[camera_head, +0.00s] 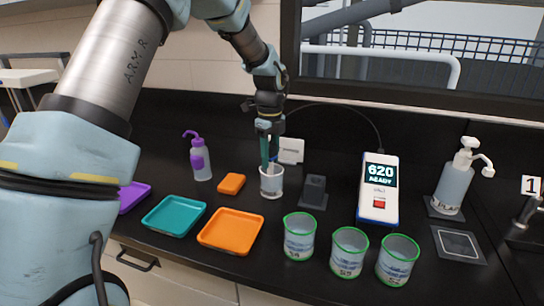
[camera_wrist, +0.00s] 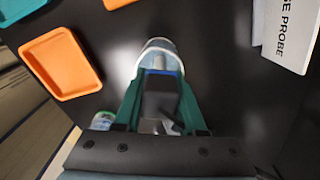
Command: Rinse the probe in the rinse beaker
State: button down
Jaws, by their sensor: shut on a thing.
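My gripper (camera_head: 269,158) points down and is shut on the probe, whose dark grey body (camera_wrist: 160,98) sits between the teal fingers in the wrist view. The probe's pale metal tip (camera_wrist: 159,62) points into the rinse beaker, a clear white-rimmed cup (camera_head: 271,184) upright on the black bench. The beaker also shows just beyond the fingertips in the wrist view (camera_wrist: 158,45). The probe's lower end is inside the beaker's outline; I cannot tell whether it touches the wall or bottom. The meter (camera_head: 379,190) reads 620 READY, and a thin cable arcs from it towards my gripper.
Several green-rimmed sample beakers (camera_head: 349,252) stand in front.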

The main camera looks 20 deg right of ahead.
aim_at(272, 144)
jog(key=shift+a, duration=0.2)
jog(key=shift+s, duration=0.2)
jog(key=shift+s, duration=0.35)
jog(key=shift+w+d+p, duration=0.25)
jog(key=shift+d+p, duration=0.05)
jog(key=shift+p, duration=0.05)
dwell(0.6)
notch_tip(272, 144, up, 5)
jog(key=p, duration=0.4)
jog(key=shift+r+p, duration=0.35)
jog(key=shift+r, duration=1.85)
